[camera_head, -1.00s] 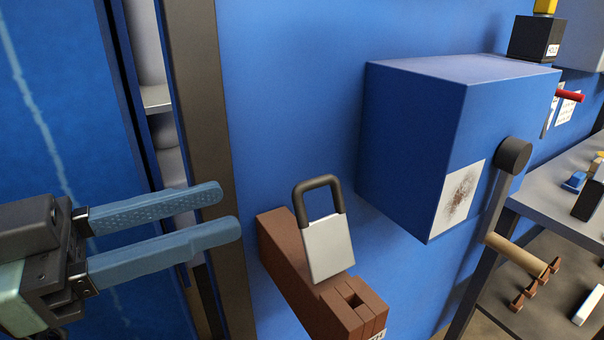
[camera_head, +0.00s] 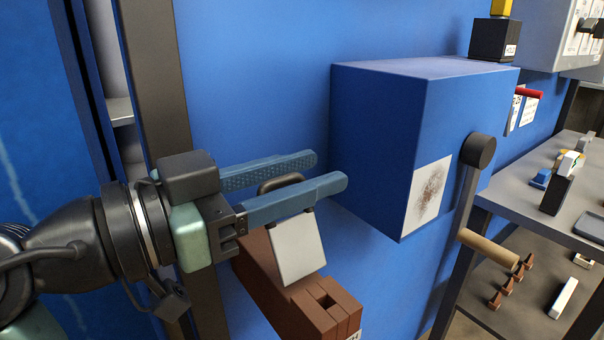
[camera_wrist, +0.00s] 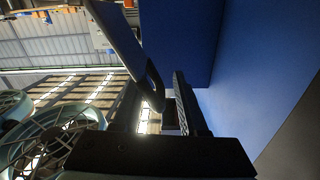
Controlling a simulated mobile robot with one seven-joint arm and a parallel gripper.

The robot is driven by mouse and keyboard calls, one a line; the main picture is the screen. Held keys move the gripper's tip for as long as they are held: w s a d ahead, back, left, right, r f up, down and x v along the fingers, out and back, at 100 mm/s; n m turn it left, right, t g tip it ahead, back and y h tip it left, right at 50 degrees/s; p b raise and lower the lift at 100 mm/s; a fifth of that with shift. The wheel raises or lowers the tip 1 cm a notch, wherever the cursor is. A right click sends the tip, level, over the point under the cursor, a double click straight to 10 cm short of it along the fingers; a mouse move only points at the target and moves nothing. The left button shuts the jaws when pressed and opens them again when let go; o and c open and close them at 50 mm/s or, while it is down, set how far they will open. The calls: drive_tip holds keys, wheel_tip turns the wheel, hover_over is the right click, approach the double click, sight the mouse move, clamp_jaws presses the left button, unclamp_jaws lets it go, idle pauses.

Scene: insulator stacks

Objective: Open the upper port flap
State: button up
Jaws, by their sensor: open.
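No part in view is plainly marked as an upper port flap. A pale grey plate (camera_head: 298,250) with a dark loop handle (camera_head: 281,183) leans against a reddish-brown block (camera_head: 285,292) in front of the blue wall. My gripper (camera_head: 327,170) is open, with its two blue fingers level and pointing right. The loop shows between the fingers, and the near finger covers part of it. I cannot tell whether they touch. A blue box (camera_head: 378,150) stands out from the wall just right of the fingertips. In the wrist view, a textured finger (camera_wrist: 186,105) lies beside the blue surface.
A grey shelf (camera_head: 530,185) with small items stands at the right. A dark post (camera_head: 158,80) stands behind my gripper at the left.

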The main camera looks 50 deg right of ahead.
clamp_jaws()
drive_tip(key=shift+w, duration=0.1)
idle(1.2)
